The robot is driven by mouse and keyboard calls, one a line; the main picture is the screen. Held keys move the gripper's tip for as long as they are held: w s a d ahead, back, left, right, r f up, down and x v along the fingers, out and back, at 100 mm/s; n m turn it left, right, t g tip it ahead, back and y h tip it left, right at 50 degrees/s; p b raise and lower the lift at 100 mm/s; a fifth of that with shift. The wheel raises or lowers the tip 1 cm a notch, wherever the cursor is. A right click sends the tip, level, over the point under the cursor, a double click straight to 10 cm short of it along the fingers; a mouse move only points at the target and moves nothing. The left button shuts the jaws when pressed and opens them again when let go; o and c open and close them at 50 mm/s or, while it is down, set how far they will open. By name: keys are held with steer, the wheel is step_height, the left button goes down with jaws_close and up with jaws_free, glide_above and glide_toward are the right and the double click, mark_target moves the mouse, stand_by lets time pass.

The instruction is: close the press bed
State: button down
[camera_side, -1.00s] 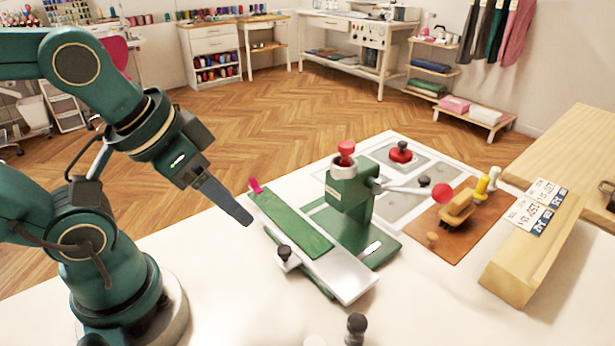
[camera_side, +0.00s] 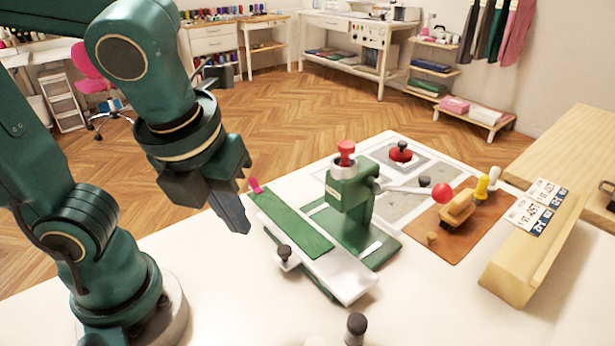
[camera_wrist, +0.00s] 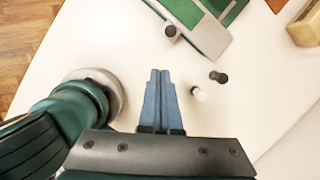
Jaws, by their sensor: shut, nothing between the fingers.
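The press is a green machine (camera_side: 350,200) with a red top knob and a side lever ending in a red ball (camera_side: 441,193). Its press bed (camera_side: 345,272) is a pale plate carrying a green pad (camera_side: 292,226). The bed sticks out to the left of the press column, with a black knob (camera_side: 284,252) on its near side. The bed's black knob also shows in the wrist view (camera_wrist: 171,31). My gripper (camera_side: 243,228) is shut and empty, pointing down just left of the bed and apart from it. In the wrist view its blue fingers (camera_wrist: 158,75) are together.
A black-topped peg (camera_side: 356,328) stands on the white table near the front edge. A brown mat (camera_side: 462,240) with a wooden-handled tool lies right of the press. A wooden block (camera_side: 535,255) lies farther right. The table front is mostly clear.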

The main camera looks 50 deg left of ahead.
steer(key=d+m, duration=0.1)
glide_toward(282, 266)
steer(key=shift+m, duration=0.3)
steer(key=s+f, duration=0.1)
steer(key=s+d+f, duration=0.1)
steer(key=f, duration=0.1)
steer(key=shift+s+f, duration=0.15)
steer(key=shift+s, duration=0.2)
steer(key=shift+w+a+f, duration=0.25)
steer(key=shift+w+a, duration=0.05)
steer(key=shift+w, duration=0.3)
steer(key=shift+w+a+f, duration=0.2)
steer(key=shift+w+a, duration=0.1)
steer(key=shift+w, duration=0.25)
steer(key=shift+w+a+f, duration=0.15)
steer(key=shift+w+a, duration=0.15)
steer(key=shift+w, duration=0.4)
steer(key=shift+w, duration=0.15)
steer(key=shift+w, duration=3.6)
